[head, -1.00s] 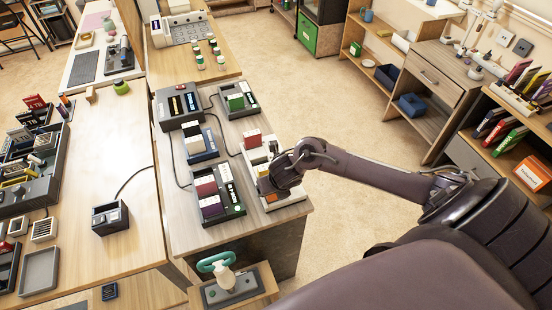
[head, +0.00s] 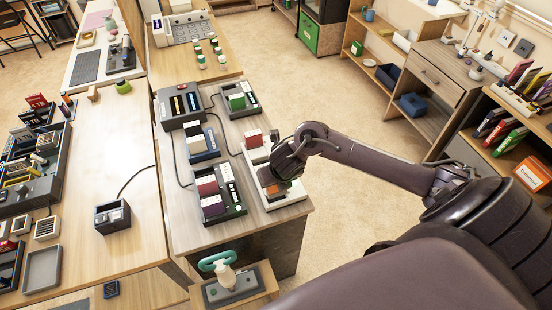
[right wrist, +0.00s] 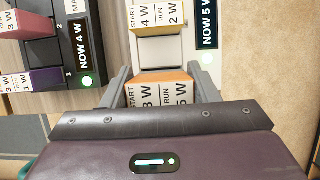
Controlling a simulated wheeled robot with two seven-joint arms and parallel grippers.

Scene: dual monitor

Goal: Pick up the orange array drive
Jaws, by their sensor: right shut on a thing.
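The orange array drive (right wrist: 160,77) has an orange top edge and a pale label reading "START 8 W" and "RUN". My right gripper (right wrist: 160,88) is shut on it, one grey finger on each side. In the head view the drive (head: 274,189) shows as a small orange patch below my right gripper (head: 275,178), over the white array (head: 286,201). The white array's display reads "NOW 5 W" with a lit green light. I cannot tell how far the drive is raised from its bay. My left gripper is not in view.
Another white-labelled drive (right wrist: 158,17) stands in the white array just beyond. Further units and cables fill the desk behind. Open floor lies to the right.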

